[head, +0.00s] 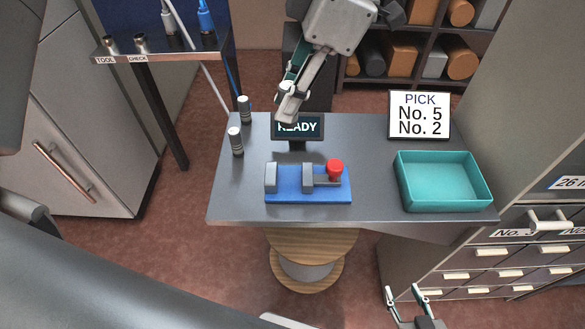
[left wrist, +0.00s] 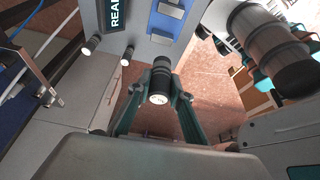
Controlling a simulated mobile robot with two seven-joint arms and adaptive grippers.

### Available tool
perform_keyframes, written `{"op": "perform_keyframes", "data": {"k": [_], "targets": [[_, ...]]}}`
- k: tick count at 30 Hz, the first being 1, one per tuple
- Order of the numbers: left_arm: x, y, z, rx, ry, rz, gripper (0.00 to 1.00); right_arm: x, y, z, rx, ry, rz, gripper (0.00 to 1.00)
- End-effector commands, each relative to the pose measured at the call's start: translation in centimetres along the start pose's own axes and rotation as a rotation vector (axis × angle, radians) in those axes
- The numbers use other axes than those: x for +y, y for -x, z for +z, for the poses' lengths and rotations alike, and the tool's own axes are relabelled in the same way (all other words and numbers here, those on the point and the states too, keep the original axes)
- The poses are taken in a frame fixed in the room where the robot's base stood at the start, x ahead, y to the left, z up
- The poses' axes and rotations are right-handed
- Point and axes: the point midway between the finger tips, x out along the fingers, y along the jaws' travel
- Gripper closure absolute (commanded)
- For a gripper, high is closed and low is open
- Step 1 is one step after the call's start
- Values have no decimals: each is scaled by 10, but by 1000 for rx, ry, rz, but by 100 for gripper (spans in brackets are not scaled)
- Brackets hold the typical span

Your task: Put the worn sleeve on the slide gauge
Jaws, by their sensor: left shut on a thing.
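The slide gauge (head: 290,197) has a blue base, grey blocks and a red knob, and lies near the table's front edge. It shows partly in the left wrist view (left wrist: 165,24). My left gripper (head: 287,96), above the table's back edge, is shut on a dark cylindrical sleeve with a pale end (left wrist: 159,84). The sleeve is held clear of the gauge; wear on it cannot be made out. Two more banded sleeves, one (head: 244,108) behind the other (head: 236,141), stand upright at the table's left. My right gripper (head: 405,292) is open and empty at the bottom right.
A READY screen (head: 297,128) stands behind the gauge. A teal tray (head: 445,203) and a PICK sign reading No. 5, No. 2 (head: 420,114) are at the right of the table (head: 375,190). A TOOL CHECK shelf (head: 170,54) is at left, labelled drawers (head: 500,264) at right.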

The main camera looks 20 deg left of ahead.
Motion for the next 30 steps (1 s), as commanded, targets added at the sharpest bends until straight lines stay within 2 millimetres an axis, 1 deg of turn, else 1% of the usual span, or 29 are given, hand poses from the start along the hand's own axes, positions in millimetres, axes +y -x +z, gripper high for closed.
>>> {"op": "perform_keyframes", "data": {"k": [1, 3, 9, 12, 15, 22, 27, 30], "targets": [[-1, -16, 6, 3, -6, -6, 100, -1, -2, 4, -3, -2, -1, 60], [-1, -31, 12, 2, -6, -6, 100, -2, -3, 6, -4, -3, -1, 60], [-2, -74, 30, 1, -6, -5, 100, -2, -4, 8, -4, -4, -1, 60], [-1, -92, 38, 0, -5, -3, 100, -2, -4, 7, -1, -4, 0, 60], [-1, -103, 43, 0, -4, -1, 100, -2, -4, 5, 2, -4, 1, 60], [0, -116, 48, -1, -3, 0, 100, -1, -4, 4, 4, -4, 2, 60], [-1, -139, 57, 1, -5, -2, 100, -1, -5, 6, 2, -3, 2, 60], [-1, -148, 61, 0, -4, -1, 100, -1, -5, 8, 0, -3, 1, 60]]}}
